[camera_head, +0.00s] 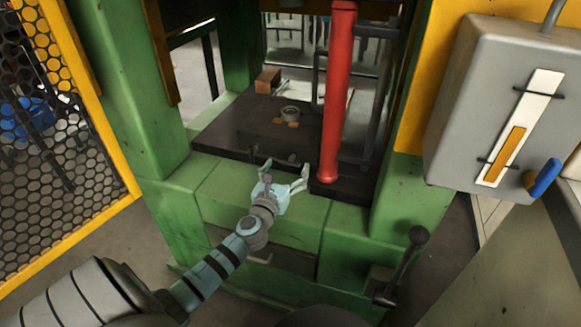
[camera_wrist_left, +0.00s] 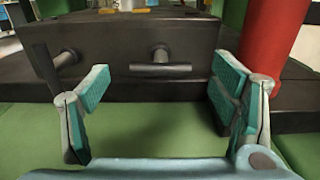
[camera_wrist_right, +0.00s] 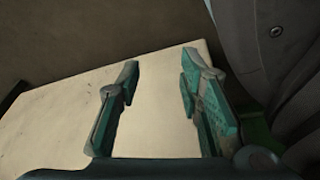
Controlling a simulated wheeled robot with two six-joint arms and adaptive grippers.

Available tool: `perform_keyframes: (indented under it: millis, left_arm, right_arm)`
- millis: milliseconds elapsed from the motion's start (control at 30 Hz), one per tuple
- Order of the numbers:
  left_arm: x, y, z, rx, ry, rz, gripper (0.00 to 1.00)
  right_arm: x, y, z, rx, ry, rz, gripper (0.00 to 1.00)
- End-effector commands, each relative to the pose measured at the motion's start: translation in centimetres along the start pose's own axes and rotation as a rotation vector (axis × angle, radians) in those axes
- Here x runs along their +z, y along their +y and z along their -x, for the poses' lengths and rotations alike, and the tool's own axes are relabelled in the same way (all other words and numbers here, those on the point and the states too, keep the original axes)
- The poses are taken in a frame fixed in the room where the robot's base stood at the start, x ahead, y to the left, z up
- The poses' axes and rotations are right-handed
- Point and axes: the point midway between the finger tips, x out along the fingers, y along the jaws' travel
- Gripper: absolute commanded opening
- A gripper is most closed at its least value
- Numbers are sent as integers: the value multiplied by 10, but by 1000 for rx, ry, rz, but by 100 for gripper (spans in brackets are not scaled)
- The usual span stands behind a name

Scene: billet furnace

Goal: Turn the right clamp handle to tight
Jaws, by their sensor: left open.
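The right clamp handle (camera_wrist_left: 160,69) is a dark T-shaped bar on the front face of the dark block, lying level in the left wrist view. The left clamp handle (camera_wrist_left: 50,70) is beside it, with its bar close to upright. My left gripper (camera_head: 286,171) is open in front of the block. In its wrist view the fingers (camera_wrist_left: 160,85) stand to either side of the right handle, with nothing between them; the handle looks to be ahead of the tips. My right gripper (camera_wrist_right: 160,78) is open and empty over a cream surface, outside the head view.
A red upright cylinder (camera_head: 339,95) stands close to the right of my left gripper. A black-knobbed lever (camera_head: 402,265), a grey box (camera_head: 490,90) and a yellow mesh guard (camera_head: 45,130) are around the green press.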

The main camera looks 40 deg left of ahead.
Motion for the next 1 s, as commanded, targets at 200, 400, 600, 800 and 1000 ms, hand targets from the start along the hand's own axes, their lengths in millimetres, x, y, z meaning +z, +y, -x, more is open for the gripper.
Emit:
perform_keyframes:
  millis: [200, 400, 600, 800, 1000]
  left_arm:
    - [-1, -1, -26, -2, 0, -2, 80]
    - [0, -2, -28, -4, 0, -2, 80]
    - [0, -2, -28, -4, 0, -2, 57]
    - [0, -2, -27, -4, 0, -3, 30]
    - [0, -2, -27, -5, 1, -16, 30]
  right_arm:
    - [-8, -4, -4, -7, 16, -11, 34]
    - [-8, -4, -3, -8, 16, -12, 34]
    - [-8, -5, -3, -8, 15, -12, 34]
    - [-8, -5, -3, -8, 16, -12, 34]
    - [-8, -4, -2, -8, 17, -11, 34]
